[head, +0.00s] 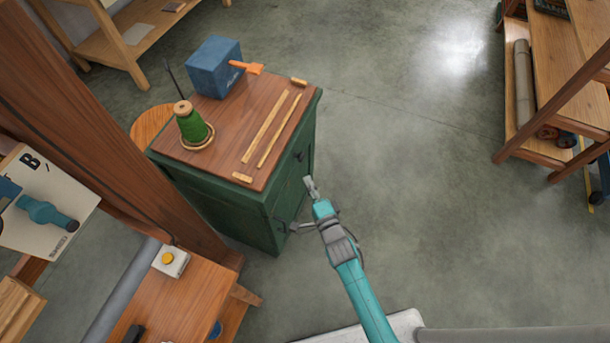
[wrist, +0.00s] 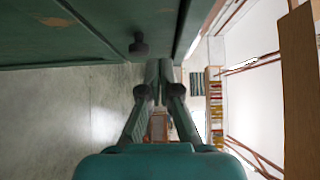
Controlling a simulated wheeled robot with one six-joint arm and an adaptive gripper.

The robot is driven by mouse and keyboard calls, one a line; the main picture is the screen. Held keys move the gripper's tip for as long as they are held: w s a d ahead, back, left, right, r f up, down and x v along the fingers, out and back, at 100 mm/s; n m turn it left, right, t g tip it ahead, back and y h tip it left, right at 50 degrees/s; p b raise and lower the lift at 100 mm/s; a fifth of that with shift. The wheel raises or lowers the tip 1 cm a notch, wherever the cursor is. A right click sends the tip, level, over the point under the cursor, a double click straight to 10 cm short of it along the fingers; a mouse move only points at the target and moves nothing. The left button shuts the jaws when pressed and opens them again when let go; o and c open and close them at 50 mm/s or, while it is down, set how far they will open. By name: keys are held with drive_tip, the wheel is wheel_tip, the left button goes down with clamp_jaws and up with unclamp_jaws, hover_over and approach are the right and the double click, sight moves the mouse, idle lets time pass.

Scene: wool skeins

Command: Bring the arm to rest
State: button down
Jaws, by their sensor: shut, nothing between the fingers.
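My teal arm reaches up from the bottom of the head view, over the floor, towards the green cabinet. My gripper (head: 310,185) is by the cabinet's right front side, shut and empty. In the wrist view my gripper's fingers (wrist: 157,75) point forward and meet near the middle. A dark knob (wrist: 138,45) on the green cabinet (wrist: 60,30) shows just above and left of the fingertips. I cannot tell whether the fingertips touch the cabinet.
The green cabinet (head: 235,205) bears a green wool cone (head: 191,126), a blue box (head: 214,66) with an orange handle, and wooden strips (head: 270,128). A wooden bench (head: 190,300) stands at lower left, a shelf (head: 545,90) at right. The floor (head: 420,170) between is clear.

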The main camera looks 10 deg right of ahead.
drive_tip(key=shift+s+d, duration=0.15)
drive_tip(key=shift+s, duration=0.8)
drive_tip(key=shift+s+d, duration=0.2)
drive_tip(key=shift+s, duration=0.8)
drive_tip(key=shift+s+d, duration=0.15)
drive_tip(key=shift+s, duration=0.8)
drive_tip(key=s+d+r+n, duration=0.1)
drive_tip(key=s+r+n, duration=0.1)
drive_tip(key=s, duration=0.4)
drive_tip(key=s+d+r+n+g+h, duration=0.1)
drive_tip(key=s+n, duration=0.2)
drive_tip(key=s, duration=0.4)
drive_tip(key=s+d+r+n, duration=0.2)
drive_tip(key=s, duration=0.4)
drive_tip(key=s+d+r+n+g+h, duration=0.1)
drive_tip(key=s+r+n+g, duration=0.1)
drive_tip(key=s+r+n, duration=0.7)
drive_tip(key=shift+s+d+r+h, duration=0.4)
drive_tip(key=shift+s+r, duration=1.9)
drive_tip(key=shift+s, duration=0.65)
